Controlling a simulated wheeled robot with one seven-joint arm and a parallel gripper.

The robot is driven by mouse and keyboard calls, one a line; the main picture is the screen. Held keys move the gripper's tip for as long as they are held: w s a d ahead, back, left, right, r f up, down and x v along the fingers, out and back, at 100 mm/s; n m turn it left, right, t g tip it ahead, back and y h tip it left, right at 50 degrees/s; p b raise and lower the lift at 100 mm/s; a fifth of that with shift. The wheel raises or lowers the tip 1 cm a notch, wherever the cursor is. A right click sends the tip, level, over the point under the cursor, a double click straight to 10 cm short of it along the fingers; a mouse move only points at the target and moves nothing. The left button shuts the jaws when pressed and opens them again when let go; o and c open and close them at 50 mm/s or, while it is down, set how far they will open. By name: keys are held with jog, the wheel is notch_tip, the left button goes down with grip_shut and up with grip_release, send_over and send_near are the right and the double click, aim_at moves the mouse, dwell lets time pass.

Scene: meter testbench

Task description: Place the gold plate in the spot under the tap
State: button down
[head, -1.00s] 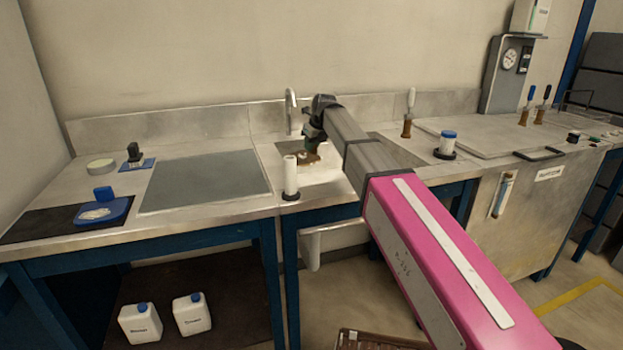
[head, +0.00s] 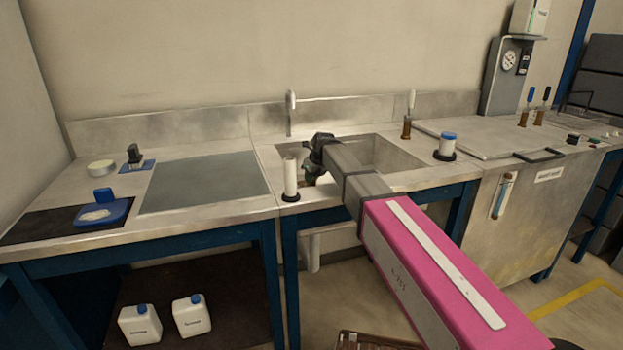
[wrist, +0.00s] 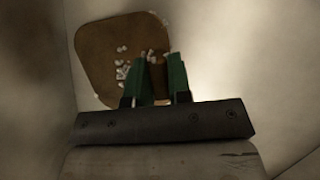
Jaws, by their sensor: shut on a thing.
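The gold plate (wrist: 98,75) is a brownish square with rounded corners and several small white bits on it, seen in the wrist view. My gripper (wrist: 158,82) has its two green fingers closed on a brown upright piece at the plate's edge. In the head view my gripper (head: 312,178) is down in the left part of the sink basin (head: 392,156), and I cannot make out the plate there. The tap (head: 291,108) stands at the back of the sink, behind my gripper. I cannot tell whether the plate touches the basin floor.
A white cylinder on a black base (head: 290,180) stands at the sink's front left rim, close to my gripper. A blue-capped jar (head: 447,146) stands right of the sink. A grey mat (head: 203,181) lies left of it. The basin's right side looks clear.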

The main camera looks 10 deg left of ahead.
jog(key=shift+f, duration=0.15)
jog(key=c, duration=1.1)
grip_release()
jog(key=shift+o, duration=0.2)
jog(key=v, duration=1.2)
